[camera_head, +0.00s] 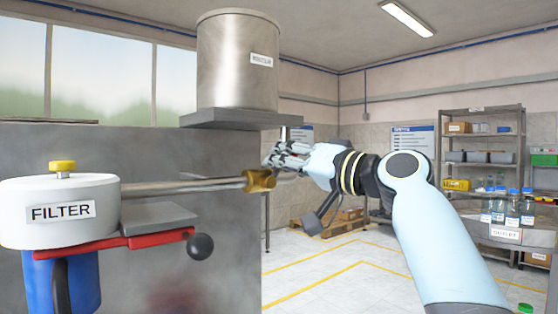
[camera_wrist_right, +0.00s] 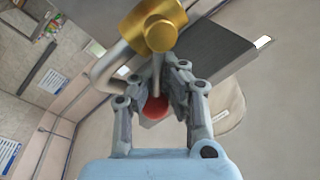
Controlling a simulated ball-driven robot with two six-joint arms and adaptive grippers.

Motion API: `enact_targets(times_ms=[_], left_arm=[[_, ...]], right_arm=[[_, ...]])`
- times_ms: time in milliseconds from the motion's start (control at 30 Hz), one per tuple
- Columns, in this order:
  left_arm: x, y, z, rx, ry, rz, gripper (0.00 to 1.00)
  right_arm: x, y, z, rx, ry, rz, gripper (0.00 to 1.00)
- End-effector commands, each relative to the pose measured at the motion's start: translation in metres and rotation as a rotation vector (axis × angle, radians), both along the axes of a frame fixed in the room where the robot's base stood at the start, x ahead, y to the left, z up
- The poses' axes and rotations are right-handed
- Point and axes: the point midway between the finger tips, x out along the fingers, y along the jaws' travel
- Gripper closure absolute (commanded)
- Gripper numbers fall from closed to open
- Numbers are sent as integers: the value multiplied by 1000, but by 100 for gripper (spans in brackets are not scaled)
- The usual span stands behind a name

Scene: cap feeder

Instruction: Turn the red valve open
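A brass valve body (camera_head: 258,180) sits at the end of a metal pipe (camera_head: 190,186) in the head view. In the right wrist view the brass valve body (camera_wrist_right: 158,30) is at the top, with a thin grey lever (camera_wrist_right: 157,68) running down from it to a red end (camera_wrist_right: 155,107). My right gripper (camera_head: 278,156) is right beside the brass body. In the wrist view its fingers (camera_wrist_right: 158,76) close in on both sides of the lever, with the red end between them. The fingers partly hide the lever. My left gripper is out of view.
A white filter housing (camera_head: 62,225) with a red bar (camera_head: 130,245) and a black ball (camera_head: 200,246) is at the left. A steel tank (camera_head: 237,75) stands above on a shelf (camera_head: 240,119). A table with bottles (camera_head: 505,235) is at the right. Open floor lies between.

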Motion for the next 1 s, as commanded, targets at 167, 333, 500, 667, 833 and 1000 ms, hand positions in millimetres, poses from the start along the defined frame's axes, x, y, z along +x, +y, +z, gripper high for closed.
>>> enact_targets(times_ms=[167, 333, 500, 667, 833, 1000], left_arm=[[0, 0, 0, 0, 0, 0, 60], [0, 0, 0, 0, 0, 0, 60], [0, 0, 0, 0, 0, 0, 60], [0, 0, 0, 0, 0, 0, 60], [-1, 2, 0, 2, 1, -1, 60], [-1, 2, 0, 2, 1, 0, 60]], right_arm=[[0, 0, 1, -1, -2, 0, 100], [0, 0, 1, -1, -4, -1, 80], [0, 0, 1, -1, -4, -1, 58], [0, 0, 1, -2, -3, -1, 48], [0, -1, 0, -2, -3, -1, 48], [-11, -12, -3, -4, -2, -4, 48]])
